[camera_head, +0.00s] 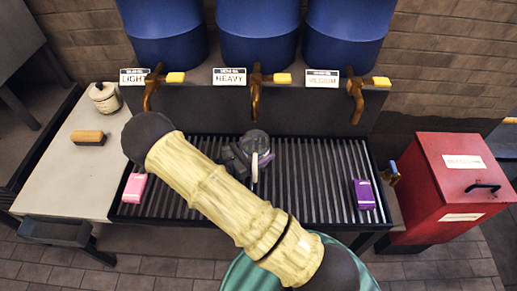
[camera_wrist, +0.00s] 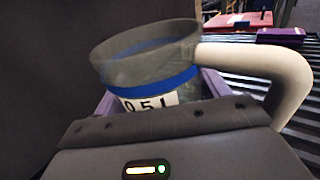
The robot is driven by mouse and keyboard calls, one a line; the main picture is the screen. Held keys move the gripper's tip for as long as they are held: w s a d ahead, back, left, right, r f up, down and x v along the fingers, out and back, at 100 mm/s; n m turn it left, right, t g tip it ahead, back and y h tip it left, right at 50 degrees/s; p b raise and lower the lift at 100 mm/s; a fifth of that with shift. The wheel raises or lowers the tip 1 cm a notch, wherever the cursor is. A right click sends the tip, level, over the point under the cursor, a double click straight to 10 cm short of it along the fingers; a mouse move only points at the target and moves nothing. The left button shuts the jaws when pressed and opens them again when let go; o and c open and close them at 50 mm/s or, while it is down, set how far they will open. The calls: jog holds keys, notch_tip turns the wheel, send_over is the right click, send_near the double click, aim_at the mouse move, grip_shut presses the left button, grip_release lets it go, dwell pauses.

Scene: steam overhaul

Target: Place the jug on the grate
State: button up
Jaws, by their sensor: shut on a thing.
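The jug (camera_head: 256,143) is a clear cup with a pale handle, over the middle back of the slatted grate (camera_head: 312,178). In the wrist view the jug (camera_wrist: 150,62) looks upright, with a blue band, a white number label and a thick cream handle on the right. My gripper (camera_head: 243,158) is shut on the jug, with purple finger parts at either side of it. My arm hides part of the grate's left and front. I cannot tell whether the jug's base touches the grate; its underside is hidden.
Three blue barrels with brass taps, labelled LIGHT (camera_head: 135,77), HEAVY (camera_head: 229,77) and MEDIUM (camera_head: 322,77), stand behind the grate. A pink block (camera_head: 134,188) and a purple block (camera_head: 363,194) lie on its sides. A red box (camera_head: 447,190) stands right; a pale table (camera_head: 70,165) left.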

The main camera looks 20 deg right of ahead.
jog(key=shift+f, duration=0.2)
jog(key=o, duration=1.1)
jog(key=shift+r, duration=0.2)
jog(key=shift+a, duration=0.4)
jog(key=b+v, duration=0.1)
jog(key=v, duration=1)
jog(key=shift+s+a, duration=0.1)
jog(key=shift+s, duration=0.15)
